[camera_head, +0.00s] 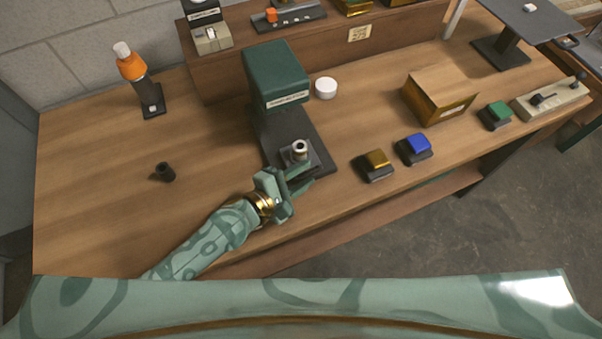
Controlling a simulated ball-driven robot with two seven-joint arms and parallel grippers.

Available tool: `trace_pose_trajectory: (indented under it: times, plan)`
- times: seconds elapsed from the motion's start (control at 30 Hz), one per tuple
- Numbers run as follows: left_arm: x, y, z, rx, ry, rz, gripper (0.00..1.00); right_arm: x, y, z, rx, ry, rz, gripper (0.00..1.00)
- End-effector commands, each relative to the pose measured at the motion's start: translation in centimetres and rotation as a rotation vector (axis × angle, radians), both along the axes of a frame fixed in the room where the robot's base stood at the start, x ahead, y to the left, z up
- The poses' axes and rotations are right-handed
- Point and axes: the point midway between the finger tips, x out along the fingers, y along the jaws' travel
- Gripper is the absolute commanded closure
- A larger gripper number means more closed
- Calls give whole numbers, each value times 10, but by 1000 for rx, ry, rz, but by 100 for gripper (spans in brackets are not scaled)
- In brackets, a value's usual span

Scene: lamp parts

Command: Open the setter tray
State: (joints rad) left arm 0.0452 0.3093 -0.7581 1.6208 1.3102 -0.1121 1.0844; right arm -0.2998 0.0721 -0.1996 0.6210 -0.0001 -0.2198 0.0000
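The setter (277,78) is a dark green machine with a label on its head, standing on a dark base plate (313,128) near the middle of the bench. At the base's front end, a dark block that seems to be the tray (317,157) carries a small metallic cylinder (300,148). My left gripper (304,179) is low at this front end, its fingers pointing right along the front of the block. A dark gap shows between the fingers, but whether they grip a handle there is hidden. My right gripper is out of view.
The bench's front edge is close to my gripper.

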Motion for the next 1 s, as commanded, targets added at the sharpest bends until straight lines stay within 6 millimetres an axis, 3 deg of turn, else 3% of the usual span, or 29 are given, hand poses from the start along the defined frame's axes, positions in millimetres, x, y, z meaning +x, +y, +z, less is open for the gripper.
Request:
trace_pose_trajectory:
  times: [0.23, 0.43, 0.7, 1.0]
  plan:
    - [0, 0, 5, 0, 0, 0, 69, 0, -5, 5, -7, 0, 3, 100]
    - [0, -1, 43, -2, -4, 1, 69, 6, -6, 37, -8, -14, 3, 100]
    - [-55, 0, 105, -2, -1, 1, 69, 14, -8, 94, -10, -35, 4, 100]
    - [-122, 2, 123, 0, 1, 0, 69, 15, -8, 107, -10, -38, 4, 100]
